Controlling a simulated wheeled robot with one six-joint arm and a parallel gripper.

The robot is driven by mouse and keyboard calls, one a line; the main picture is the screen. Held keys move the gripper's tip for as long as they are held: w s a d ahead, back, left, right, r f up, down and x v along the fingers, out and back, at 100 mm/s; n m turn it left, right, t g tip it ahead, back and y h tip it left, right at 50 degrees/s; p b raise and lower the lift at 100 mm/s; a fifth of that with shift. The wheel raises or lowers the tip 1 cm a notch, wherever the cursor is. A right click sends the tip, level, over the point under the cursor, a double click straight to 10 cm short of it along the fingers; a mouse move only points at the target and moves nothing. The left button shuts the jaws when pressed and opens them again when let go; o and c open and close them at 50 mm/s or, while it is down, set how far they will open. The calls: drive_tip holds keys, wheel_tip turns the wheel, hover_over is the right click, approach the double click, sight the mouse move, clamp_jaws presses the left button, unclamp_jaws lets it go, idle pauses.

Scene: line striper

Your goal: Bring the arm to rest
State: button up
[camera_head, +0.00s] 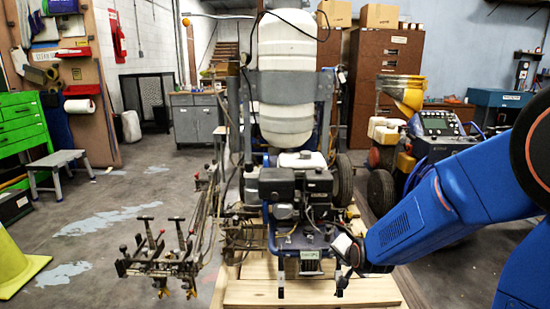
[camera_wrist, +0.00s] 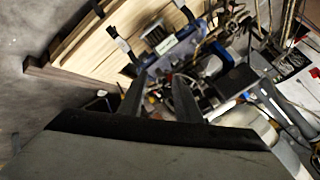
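My blue arm (camera_head: 425,215) reaches in from the right side of the head view, bent and low. My gripper (camera_head: 345,250) is at its end, close to the lower right front of the line striper (camera_head: 290,190) in the picture. In the wrist view my gripper (camera_wrist: 160,85) shows two dark fingers with a gap between them, with nothing visibly held. Machine parts lie beyond the fingertips. Whether the gripper touches the machine cannot be told. The striper has a white tank (camera_head: 286,80), a dark engine and a blue front frame.
The striper stands on a wooden pallet (camera_head: 255,290). A wheeled machine with a yellow hopper (camera_head: 402,92) is behind my arm. A yellow cone (camera_head: 15,265), grey step stool (camera_head: 58,165) and green cabinet (camera_head: 20,125) stand left. Grey floor is clear at left centre.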

drive_tip(key=s+d+r+n+g, duration=0.1)
drive_tip(key=s+d+r+n, duration=0.1)
drive_tip(key=s, duration=0.9)
drive_tip(key=s+d+r+n+g, duration=0.2)
drive_tip(key=s+r, duration=0.5)
drive_tip(key=s, duration=0.4)
drive_tip(key=s+d+r+n+g+h, duration=0.1)
drive_tip(key=s+d+r+n, duration=0.2)
drive_tip(key=s, duration=0.8)
drive_tip(key=shift+s+d+r+n+g, duration=0.3)
drive_tip(key=shift+d+r+n+g, duration=0.1)
drive_tip(key=shift+r+n, duration=0.45)
